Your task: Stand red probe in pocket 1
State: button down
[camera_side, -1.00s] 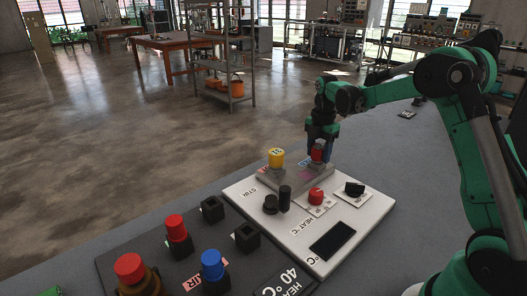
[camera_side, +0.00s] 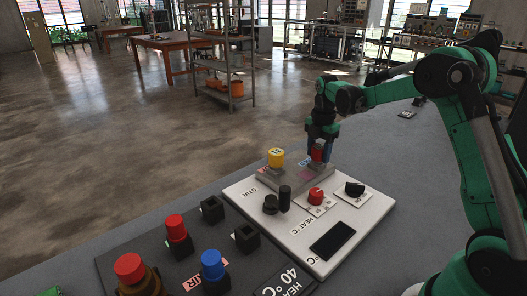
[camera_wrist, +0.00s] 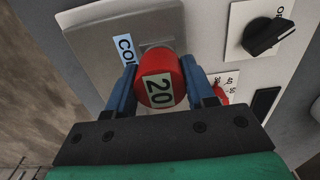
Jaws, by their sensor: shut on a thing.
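My gripper (camera_side: 319,150) has blue fingers shut on the sides of a red probe (camera_side: 317,155), its top labelled "20" in the wrist view (camera_wrist: 160,78). The probe is at the right part of a grey block (camera_side: 290,183) on a white panel. The block also shows in the wrist view (camera_wrist: 100,40), with a blue label reading "CO" partly hidden by the probe. The probe's lower end is hidden, so I cannot tell whether it is seated in a pocket. No pocket number is readable.
A yellow-topped piece (camera_side: 275,158) stands at the block's left. The white panel (camera_side: 375,215) carries black knobs, a red knob (camera_side: 316,196) and a dark display. A dark board at front holds red pieces (camera_side: 176,228), a blue piece (camera_side: 212,265) and open black sockets (camera_side: 246,237).

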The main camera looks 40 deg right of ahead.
jog(key=shift+r, duration=0.15)
dwell(0.4)
jog(key=shift+r, duration=4.95)
jog(key=s+a+n, duration=0.3)
jog(key=a, duration=1.1)
jog(key=s+a+n, duration=0.2)
jog(key=a+n, duration=0.1)
jog(key=a, duration=1)
notch_tip(320, 180, down, 6)
jog(key=shift+s, duration=0.15)
